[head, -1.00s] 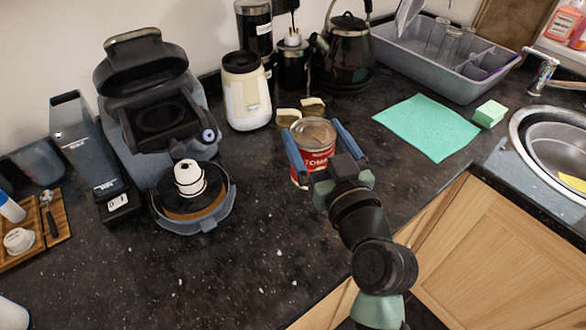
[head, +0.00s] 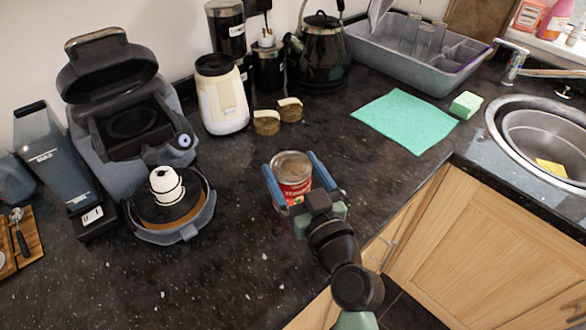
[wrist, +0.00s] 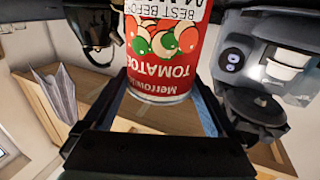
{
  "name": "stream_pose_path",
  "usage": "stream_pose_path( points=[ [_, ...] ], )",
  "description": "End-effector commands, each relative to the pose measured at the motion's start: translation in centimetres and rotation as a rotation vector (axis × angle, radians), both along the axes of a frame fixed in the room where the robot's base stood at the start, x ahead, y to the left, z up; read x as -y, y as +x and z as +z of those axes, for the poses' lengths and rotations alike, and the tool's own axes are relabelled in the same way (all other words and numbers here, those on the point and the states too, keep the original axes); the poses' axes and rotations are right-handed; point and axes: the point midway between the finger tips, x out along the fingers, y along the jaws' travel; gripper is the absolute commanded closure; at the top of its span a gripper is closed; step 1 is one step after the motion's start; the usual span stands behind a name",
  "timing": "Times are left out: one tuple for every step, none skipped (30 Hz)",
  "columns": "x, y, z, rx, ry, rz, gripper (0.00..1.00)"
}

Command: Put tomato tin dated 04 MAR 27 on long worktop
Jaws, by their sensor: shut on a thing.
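A red tomato tin (head: 293,178) with a bare metal top is held between the two blue fingers of my gripper (head: 290,176). In the head view it appears over the dark speckled worktop (head: 240,240), near its front edge; I cannot tell whether it touches the surface. The wrist view shows the tin (wrist: 160,55) upside down between the fingers (wrist: 160,100). Its label reads "TOMATO", with a white "BEST BEFORE" patch that is cut off, so the full date cannot be read.
An appliance with an open lid (head: 125,110) and a round tray (head: 172,215) stand left. A green cloth (head: 405,120) lies right, near the sink (head: 545,140).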

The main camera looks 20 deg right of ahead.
Motion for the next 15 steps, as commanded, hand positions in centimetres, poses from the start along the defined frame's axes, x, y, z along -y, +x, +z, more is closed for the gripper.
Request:
stream_pose_path(
  points=[
    [0.0,0.0,-0.2,0.0,-0.001,0.0,0.07],
    [0.0,0.0,-0.1,0.0,-0.001,0.0,0.01],
    [0.0,0.0,-0.1,0.0,-0.001,0.0,0.0],
    [0.0,0.0,-0.1,0.0,0.0,0.0,0.0],
    [0.0,0.0,-0.1,0.0,0.0,0.0,0.0],
    [0.0,0.0,-0.1,0.0,0.0,0.0,0.0],
    [0.0,0.0,-0.1,0.0,0.0,0.0,0.0],
    [0.0,0.0,-0.1,0.0,0.0,0.0,0.0],
    [0.0,0.0,0.0,0.0,0.0,0.0,0.0],
    [0.0,0.0,0.0,0.0,0.0,0.0,0.0],
    [0.0,0.0,0.1,0.0,0.0,0.0,0.0],
    [0.0,0.0,0.3,0.0,0.0,0.0,0.0],
    [0.0,-0.1,0.4,-0.001,0.0,0.0,0.0],
    [0.0,-0.5,0.0,-0.001,0.0,-0.001,0.0],
    [0.0,-1.0,-0.1,-0.001,0.0,-0.002,0.0]
  ],
)
